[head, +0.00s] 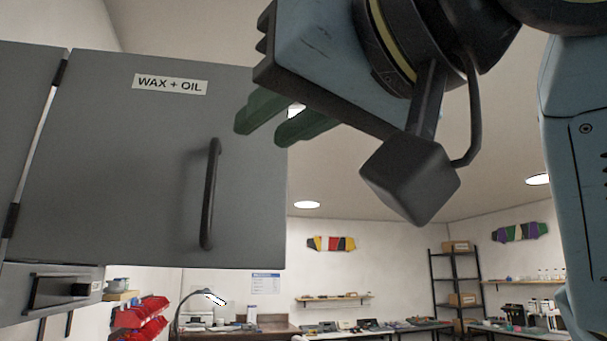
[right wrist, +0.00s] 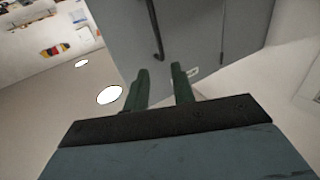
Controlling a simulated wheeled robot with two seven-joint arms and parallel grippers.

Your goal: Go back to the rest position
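My right gripper (head: 272,122) is high in the head view, in front of the upper right part of a grey cabinet door (head: 110,170). Its two green fingers are apart with nothing between them. In the right wrist view the fingers (right wrist: 160,85) also stand apart and empty, pointing toward the grey cabinet. The door carries a "WAX + OIL" label (head: 170,84) and a black vertical handle (head: 211,195). The handle also shows in the right wrist view (right wrist: 154,28), and no finger is around it. My left gripper is in neither view.
Below the cabinet door is a dark drawer-like front (head: 62,291). Red bins (head: 140,318) stand at the lower left. A desk lamp (head: 205,297), workbenches and a black shelf rack (head: 455,285) are farther back.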

